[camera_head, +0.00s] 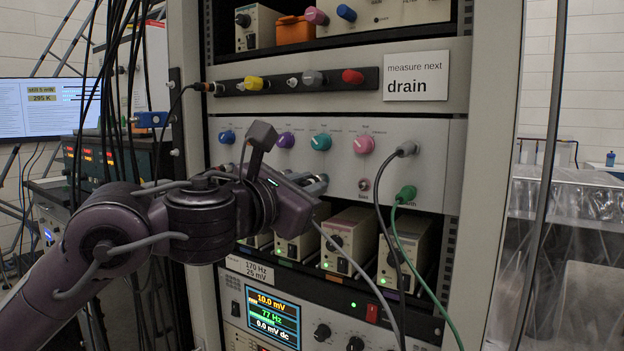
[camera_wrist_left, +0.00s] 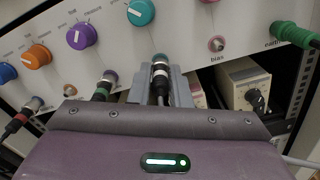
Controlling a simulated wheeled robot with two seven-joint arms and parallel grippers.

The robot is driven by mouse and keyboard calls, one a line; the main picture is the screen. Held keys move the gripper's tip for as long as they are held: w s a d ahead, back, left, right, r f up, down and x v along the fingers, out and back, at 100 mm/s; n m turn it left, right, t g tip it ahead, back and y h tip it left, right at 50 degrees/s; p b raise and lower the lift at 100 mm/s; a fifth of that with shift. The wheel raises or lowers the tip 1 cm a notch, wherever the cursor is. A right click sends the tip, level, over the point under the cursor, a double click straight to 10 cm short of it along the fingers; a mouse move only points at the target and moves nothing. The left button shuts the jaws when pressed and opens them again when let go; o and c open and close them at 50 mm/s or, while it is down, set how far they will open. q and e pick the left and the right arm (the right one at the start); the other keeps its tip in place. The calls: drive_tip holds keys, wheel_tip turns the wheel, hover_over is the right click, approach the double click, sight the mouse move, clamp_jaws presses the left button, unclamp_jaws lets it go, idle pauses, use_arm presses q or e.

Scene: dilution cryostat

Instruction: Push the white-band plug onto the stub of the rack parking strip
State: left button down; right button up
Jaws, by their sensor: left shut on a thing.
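My left gripper (camera_head: 318,184) is in front of the white knob panel, below the knob row. In the left wrist view its fingers (camera_wrist_left: 160,86) are shut on the white-band plug (camera_wrist_left: 159,70), a dark plug with a pale ring. In the head view the gripper hides the plug. The parking strip (camera_head: 368,86) is the black bar higher on the rack, with coloured caps and small silver stubs (camera_head: 293,82). My right gripper is not in view.
A green plug (camera_head: 405,194) and a grey plug (camera_head: 406,149) with hanging cables are at the panel's right. A "drain" sign (camera_head: 415,84) is beside the strip. Black cables hang at left.

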use_arm(q)
drive_tip(key=n+p, duration=0.1)
drive_tip(key=n, duration=0.5)
drive_tip(key=shift+r+p, duration=0.15)
drive_tip(key=shift+p, duration=0.15)
drive_tip(key=n, duration=0.2)
drive_tip(key=shift+n+p, duration=0.35)
drive_tip(key=shift+n, duration=0.05)
drive_tip(key=shift+s+f, duration=0.1)
drive_tip(key=shift+f, duration=0.1)
drive_tip(key=shift+v, duration=0.8)
drive_tip(key=shift+a, duration=0.1)
drive_tip(key=shift+p+v, duration=0.55)
drive_tip(key=shift+v, duration=2.15)
